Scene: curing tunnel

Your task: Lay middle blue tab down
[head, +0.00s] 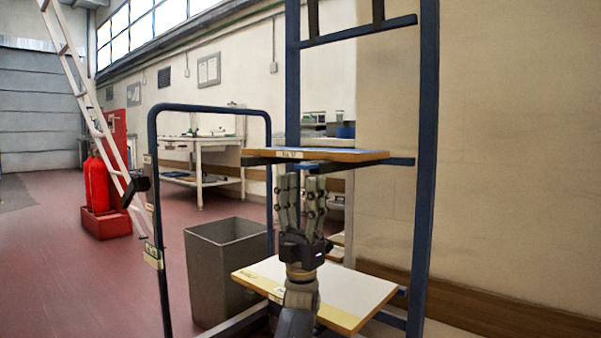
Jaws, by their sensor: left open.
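A tall blue rack (424,150) stands in front of me. Its middle level has blue tabs; one end (402,161) sticks out at the right, under a wooden-edged board (345,156) with a blue top and a paper label. The board hides most of these tabs. At the top, short dark tabs (378,10) stand upright on a blue crossbar (360,30). My left gripper (302,183) points up with its fingers apart and empty, just below or in front of the board's front edge; I cannot tell if it touches. My right gripper is out of view.
A lower board (350,290) with a pale top lies behind my left wrist. A grey bin (222,262) and a blue hoop frame (155,200) stand to the left. Red extinguishers (97,185), a ladder (85,95) and a workbench (215,160) are farther back. The floor at left is clear.

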